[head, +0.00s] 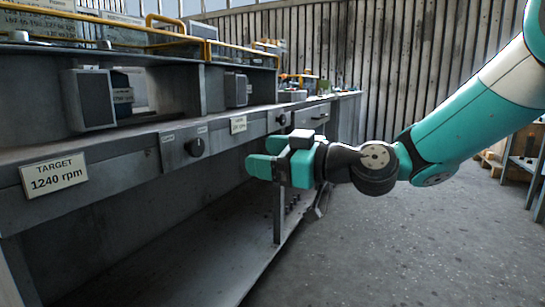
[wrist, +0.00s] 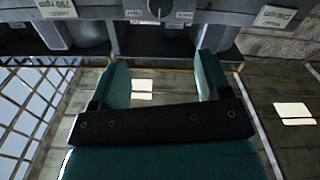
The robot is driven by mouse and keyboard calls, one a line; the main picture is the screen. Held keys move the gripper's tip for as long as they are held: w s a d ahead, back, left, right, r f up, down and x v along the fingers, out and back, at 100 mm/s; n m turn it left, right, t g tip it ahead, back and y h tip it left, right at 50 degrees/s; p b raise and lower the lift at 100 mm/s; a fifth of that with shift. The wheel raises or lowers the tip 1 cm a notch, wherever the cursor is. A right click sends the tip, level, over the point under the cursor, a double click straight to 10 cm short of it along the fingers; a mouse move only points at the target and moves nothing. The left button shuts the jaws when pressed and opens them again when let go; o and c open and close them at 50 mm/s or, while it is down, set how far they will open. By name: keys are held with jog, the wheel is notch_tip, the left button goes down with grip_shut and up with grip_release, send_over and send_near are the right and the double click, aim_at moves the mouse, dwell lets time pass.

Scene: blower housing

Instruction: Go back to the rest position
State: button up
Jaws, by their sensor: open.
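My gripper (head: 262,156) has teal fingers and is open and empty in the head view, in front of the bench's front panel. It points left toward the bench and is apart from the knobs as far as I can see. In the wrist view the two fingers (wrist: 162,76) stand wide apart with nothing between them. A dark round knob (head: 196,147) sits on the panel to the left of my gripper, and a second knob (head: 282,119) sits further along, above it. A knob (wrist: 158,8) also shows at the top of the wrist view, beyond the fingertips.
The grey bench (head: 125,148) runs along the left, with a lower shelf (head: 170,262). A sign reading "TARGET 1240 rpm" (head: 53,174) is on its front. A yellow rail (head: 110,22) runs above. The concrete floor (head: 400,240) on the right is open. A rack (head: 525,165) stands at the far right.

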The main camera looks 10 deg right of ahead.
jog(key=shift+s+d, duration=0.35)
jog(key=s+a+f+m+g+h, duration=0.1)
jog(key=s+f+g+h, duration=0.1)
jog(key=s+f+g, duration=0.35)
jog(key=s+a+f+g+h, duration=0.2)
jog(key=s, duration=0.6)
jog(key=s+d+f+m+g+h+p, duration=0.3)
jog(key=s+d+m+g+h, duration=0.25)
jog(key=s, duration=0.65)
notch_tip(320, 180, up, 37)
jog(key=d+t+p, duration=0.1)
jog(key=t+p, duration=0.1)
jog(key=p, duration=3.4)
jog(key=shift+d+f, duration=0.2)
jog(key=shift+n+h, duration=0.25)
